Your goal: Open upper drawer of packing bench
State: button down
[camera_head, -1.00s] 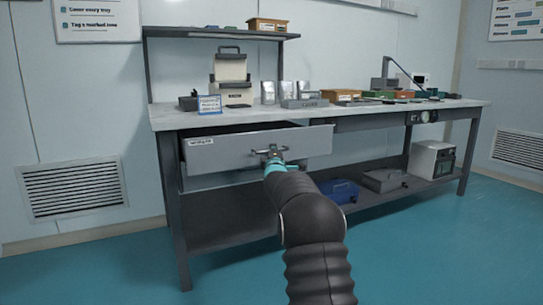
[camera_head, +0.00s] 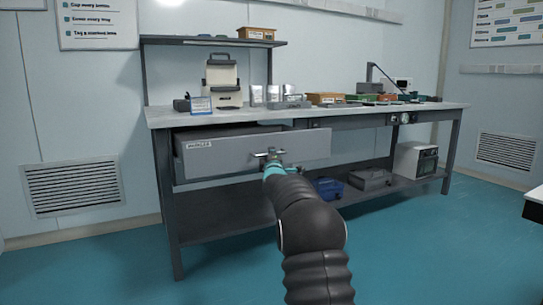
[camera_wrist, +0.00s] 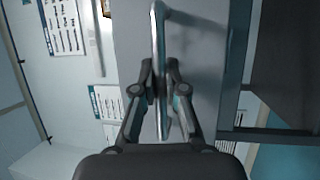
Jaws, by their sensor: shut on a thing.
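The packing bench (camera_head: 350,113) stands against the wall with its upper drawer (camera_head: 235,151) pulled out. The drawer has a grey front with a white label at its left end, and its left side and part of its inside show behind the front. The lower drawer is hidden behind the upper one.
The bench top holds a cream case (camera_head: 223,82), small grey packs, bins and a lamp. A blue box (camera_head: 327,188), a grey box and a white device (camera_head: 415,160) are on the lower shelf. A dark-sided object (camera_head: 535,205) is at the right edge. The floor (camera_head: 430,255) in front is clear.

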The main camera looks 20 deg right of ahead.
jog(key=c, duration=1.2)
grip_release()
jog(key=shift+w+a, duration=0.1)
jog(key=shift+a, duration=0.15)
jog(key=shift+d, duration=0.2)
jog(key=v, duration=1.2)
jog(key=shift+f, duration=0.1)
